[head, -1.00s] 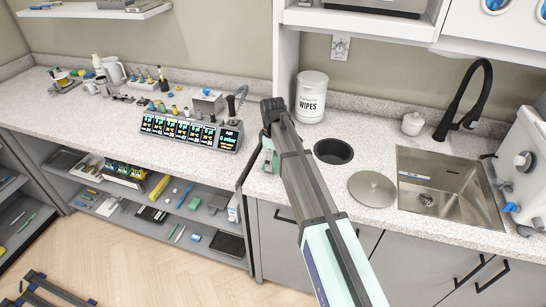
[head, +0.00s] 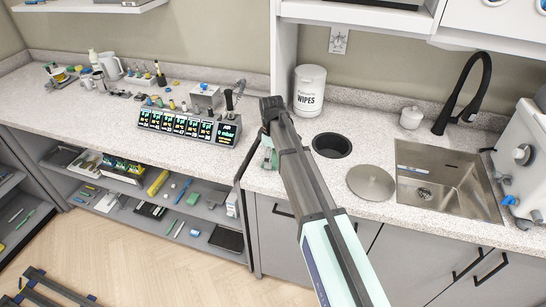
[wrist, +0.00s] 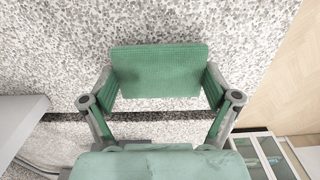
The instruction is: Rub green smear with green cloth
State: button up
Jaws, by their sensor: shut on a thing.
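My gripper (wrist: 160,80) is shut on the green cloth (wrist: 160,66), a folded, textured green pad held between its two fingertips in the wrist view. The cloth is over the speckled counter (wrist: 60,40); I cannot tell whether it touches the surface. In the head view my gripper (head: 268,150) is at the counter's front part, left of the round bin opening, and my arm hides much of it. I see no green smear in either view; it may be hidden under the cloth or my arm.
To the right are a round black opening (head: 332,145), its metal lid (head: 371,183) and a sink (head: 445,185). A wipes tub (head: 309,92) stands behind. A display unit (head: 190,125) stands left. The counter's front edge is close to my gripper.

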jog(key=r, duration=0.1)
jog(key=r+p, duration=0.1)
jog(key=r, duration=0.1)
jog(key=r+p, duration=0.1)
jog(key=shift+w+a+r, duration=0.1)
jog(key=shift+a+r, duration=0.15)
jog(key=shift+r, duration=0.1)
jog(key=shift+r+p, duration=1.05)
jog(key=shift+r, duration=0.75)
